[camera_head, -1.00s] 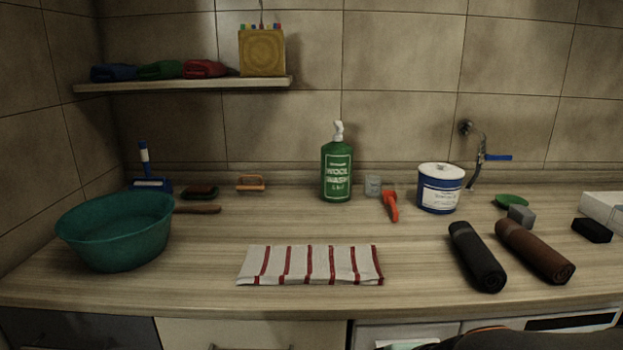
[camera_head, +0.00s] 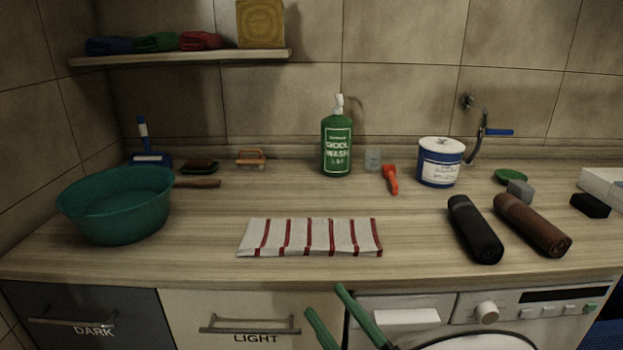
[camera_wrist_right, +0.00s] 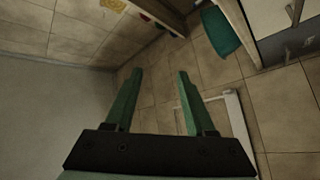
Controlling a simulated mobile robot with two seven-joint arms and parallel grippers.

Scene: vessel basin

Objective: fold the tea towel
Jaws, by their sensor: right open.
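The tea towel (camera_head: 310,237) is white with red stripes. It lies flat on the middle of the wooden counter near the front edge, as a wide, short rectangle; I cannot tell how many layers it has. My right gripper (camera_head: 324,299) shows its green fingers at the bottom of the head view, in front of the counter and apart from the towel. In the right wrist view the same gripper (camera_wrist_right: 160,72) is open with nothing between its fingers; the towel is not seen there. My left gripper is in neither view.
A teal basin (camera_head: 118,206) stands left of the towel. A black roll (camera_head: 474,230) and a brown roll (camera_head: 531,225) lie to the right. A green wool wash bottle (camera_head: 336,143) and a blue-white tub (camera_head: 440,163) stand behind. The counter around the towel is clear.

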